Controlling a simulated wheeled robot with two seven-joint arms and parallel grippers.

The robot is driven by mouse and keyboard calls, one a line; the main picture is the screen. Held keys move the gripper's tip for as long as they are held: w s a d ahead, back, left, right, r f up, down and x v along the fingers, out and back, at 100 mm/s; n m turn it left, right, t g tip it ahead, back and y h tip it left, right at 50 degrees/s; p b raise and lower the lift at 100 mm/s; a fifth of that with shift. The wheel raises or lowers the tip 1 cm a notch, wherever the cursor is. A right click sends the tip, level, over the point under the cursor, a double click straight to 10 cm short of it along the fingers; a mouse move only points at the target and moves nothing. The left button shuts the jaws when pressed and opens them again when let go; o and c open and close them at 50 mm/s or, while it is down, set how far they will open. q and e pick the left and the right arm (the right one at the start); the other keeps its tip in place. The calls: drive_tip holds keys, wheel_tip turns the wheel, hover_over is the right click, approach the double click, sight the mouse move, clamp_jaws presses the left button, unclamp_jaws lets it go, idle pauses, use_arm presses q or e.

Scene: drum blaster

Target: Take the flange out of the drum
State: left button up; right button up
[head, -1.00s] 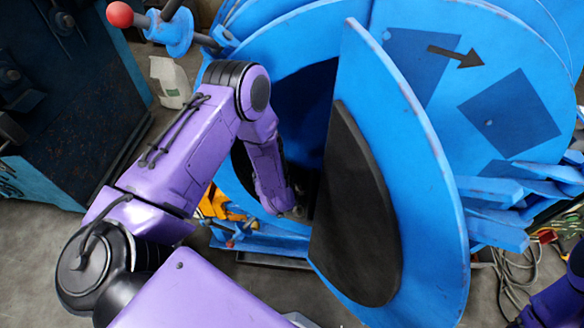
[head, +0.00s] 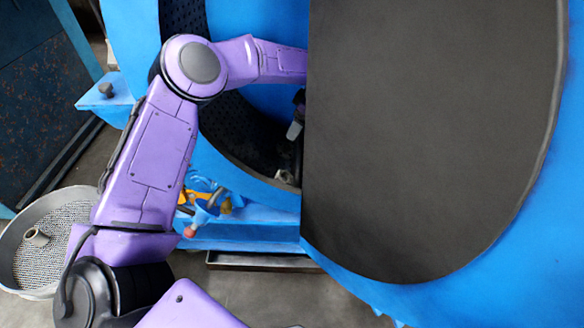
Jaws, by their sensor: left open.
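The blue drum (head: 250,110) is open, and its dark perforated lining shows inside. My left arm reaches in from the left through the opening. My left gripper (head: 294,135) is inside the drum beside the door's edge, pointing down; it is open, and the door hides part of it. A small grey metal piece (head: 284,177), possibly the flange, lies low in the drum just below the gripper. It is too small and too covered to tell its shape or whether the fingers touch it. My right gripper is not in view.
The large blue door with a dark round pad (head: 420,130) stands open and fills the right side. A round mesh basket (head: 20,285) at far left holds a grey collared part (head: 37,237). Orange and red-tipped fittings (head: 195,210) sit below the drum opening.

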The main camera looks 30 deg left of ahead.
sight(288, 147)
use_arm(q)
drive_tip(key=b+x, duration=0.2)
drive_tip(key=x, duration=0.3)
drive_tip(key=b+x, duration=0.2)
drive_tip(key=x, duration=0.3)
drive_tip(key=shift+w+d+f, duration=0.2)
drive_tip(key=shift+a+f, duration=0.1)
drive_tip(key=shift+c, duration=0.7)
drive_tip(key=c, duration=0.8)
drive_tip(key=shift+o, duration=0.2)
wheel_tip(288, 147, up, 10)
drive_tip(key=p, duration=0.4)
